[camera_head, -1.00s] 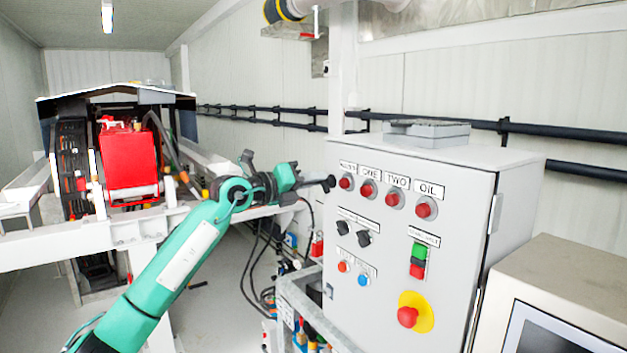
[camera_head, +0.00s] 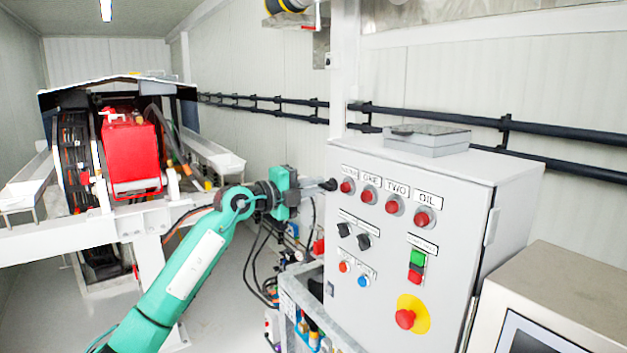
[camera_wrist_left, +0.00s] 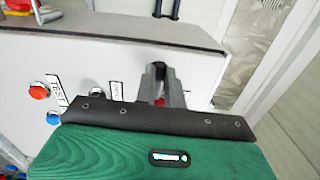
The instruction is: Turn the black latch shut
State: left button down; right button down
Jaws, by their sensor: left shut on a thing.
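The black latch (camera_head: 330,185) is a small dark piece at the left edge of the grey control cabinet's front (camera_head: 385,270), beside the leftmost red button. My left gripper (camera_head: 322,185) comes in from the left, its fingers shut on the latch. The fingers cover part of the latch, so its exact angle cannot be told. In the left wrist view the grey fingers (camera_wrist_left: 160,85) are close together in front of the cabinet face, and the latch itself is mostly hidden there. My right gripper is not in view.
Red buttons (camera_head: 394,204), black knobs (camera_head: 364,242) and a red emergency stop on yellow (camera_head: 406,318) are on the cabinet face. A grey box (camera_head: 428,140) lies on top. A metal-framed rack (camera_head: 300,300) with hoses stands below my arm. A red machine (camera_head: 130,155) stands far left.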

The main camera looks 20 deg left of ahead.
pick_arm(q)
jog(key=shift+n, duration=0.4)
jog(key=c, duration=1.5)
grip_release()
jog(key=shift+f, duration=0.1)
jog(key=b+v, duration=0.5)
jog(key=v, duration=0.9)
jog(key=shift+w+b, duration=0.1)
jog(key=shift+b, duration=0.3)
